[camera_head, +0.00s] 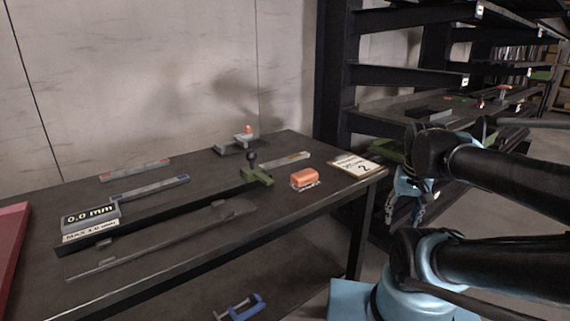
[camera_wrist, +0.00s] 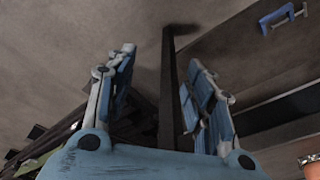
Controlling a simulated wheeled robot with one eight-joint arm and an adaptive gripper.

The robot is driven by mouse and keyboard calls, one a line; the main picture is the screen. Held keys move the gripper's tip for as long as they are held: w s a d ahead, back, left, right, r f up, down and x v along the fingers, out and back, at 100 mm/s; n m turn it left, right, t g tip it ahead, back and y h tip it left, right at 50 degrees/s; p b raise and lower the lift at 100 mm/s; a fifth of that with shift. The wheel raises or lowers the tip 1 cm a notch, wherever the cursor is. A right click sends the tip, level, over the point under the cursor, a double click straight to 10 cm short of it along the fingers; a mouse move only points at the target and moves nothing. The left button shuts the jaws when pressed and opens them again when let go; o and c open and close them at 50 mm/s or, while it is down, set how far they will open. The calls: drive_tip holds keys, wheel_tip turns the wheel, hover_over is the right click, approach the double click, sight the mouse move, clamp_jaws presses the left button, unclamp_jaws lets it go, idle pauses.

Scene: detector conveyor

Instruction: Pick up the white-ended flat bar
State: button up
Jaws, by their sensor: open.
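Three slim flat bars lie on the dark table in the head view. One bar (camera_head: 135,169) at the back left has reddish ends. Another bar (camera_head: 150,188) in front of it has blue ends. The third bar (camera_head: 290,160) lies at the back right, behind the orange block, and looks pale with some orange; whether its ends are white is too small to tell. My gripper (camera_head: 405,207) hangs to the right of the table, apart from all the bars. In the wrist view its blue fingers (camera_wrist: 160,80) are spread and empty, with no bar in sight.
The dark table (camera_head: 215,263) carries a 0.0 mm display (camera_head: 90,215), a long gauge with a green slider (camera_head: 257,175), an orange block (camera_head: 304,179) and a sign (camera_head: 356,165). A blue clamp (camera_head: 240,307) lies below. Dark shelving stands behind my arm.

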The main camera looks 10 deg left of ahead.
drive_tip(key=w+a+r+m, duration=0.2)
drive_tip(key=w+a+r, duration=0.55)
drive_tip(key=r, duration=0.25)
wheel_tip(320, 180, up, 12)
drive_tip(key=m+g, duration=0.2)
drive_tip(key=m, duration=0.4)
hover_over(283, 159)
drive_tip(key=f, duration=1.1)
drive_tip(key=shift+s+f, duration=0.1)
drive_tip(key=shift+s, duration=0.3)
drive_tip(key=shift+w+f, duration=0.2)
drive_tip(key=shift+f, duration=1.15)
drive_tip(key=shift+w+f, duration=0.15)
drive_tip(key=shift+f, duration=1.15)
clamp_jaws()
